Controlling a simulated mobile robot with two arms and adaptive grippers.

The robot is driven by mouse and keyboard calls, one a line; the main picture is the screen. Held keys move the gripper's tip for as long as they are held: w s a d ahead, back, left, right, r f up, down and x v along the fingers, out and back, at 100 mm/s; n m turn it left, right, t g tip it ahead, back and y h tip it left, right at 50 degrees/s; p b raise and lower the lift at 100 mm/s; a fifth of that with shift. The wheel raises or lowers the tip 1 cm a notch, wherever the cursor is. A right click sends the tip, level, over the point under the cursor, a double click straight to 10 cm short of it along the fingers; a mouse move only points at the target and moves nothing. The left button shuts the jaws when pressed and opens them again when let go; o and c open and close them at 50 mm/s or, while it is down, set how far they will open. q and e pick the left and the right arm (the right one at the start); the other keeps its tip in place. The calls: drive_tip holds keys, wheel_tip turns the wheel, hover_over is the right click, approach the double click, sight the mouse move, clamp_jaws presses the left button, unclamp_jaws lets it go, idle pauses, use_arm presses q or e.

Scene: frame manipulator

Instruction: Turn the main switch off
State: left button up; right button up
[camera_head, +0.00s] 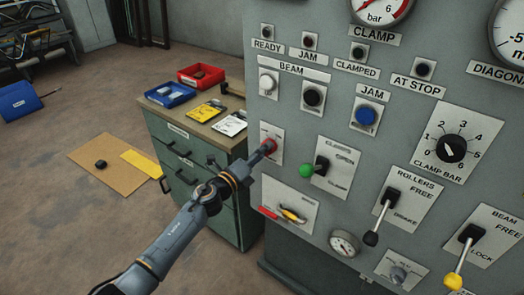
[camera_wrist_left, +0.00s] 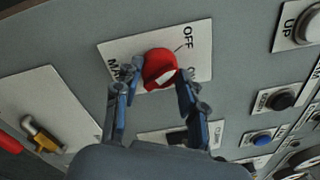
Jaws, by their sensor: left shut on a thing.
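The main switch is a red knob (camera_wrist_left: 158,64) with a white mark on its face, on a pale plate (camera_wrist_left: 116,48) lettered OFF at the upper right in the left wrist view. A second label beside the knob is partly hidden. My left gripper (camera_wrist_left: 158,80) is shut on the knob, with a finger on each side. In the head view, the red knob (camera_head: 271,145) shows at the left edge of the grey panel, largely covered by my left gripper (camera_head: 263,149). I cannot tell exactly which label the knob points to. My right gripper is not in view.
Close by on the panel are a lever with a green ball (camera_head: 306,170), a plate with red and yellow handles (camera_head: 290,214) and a blue button (camera_head: 366,115). A green cabinet (camera_head: 187,160) with trays stands left of the panel.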

use_arm(q)
drive_tip(key=shift+n, duration=0.4)
drive_tip(key=o, duration=1.2)
drive_tip(key=shift+c, duration=0.2)
drive_tip(key=shift+a, duration=0.1)
drive_tip(key=v, duration=1.2)
drive_tip(key=shift+f, duration=0.15)
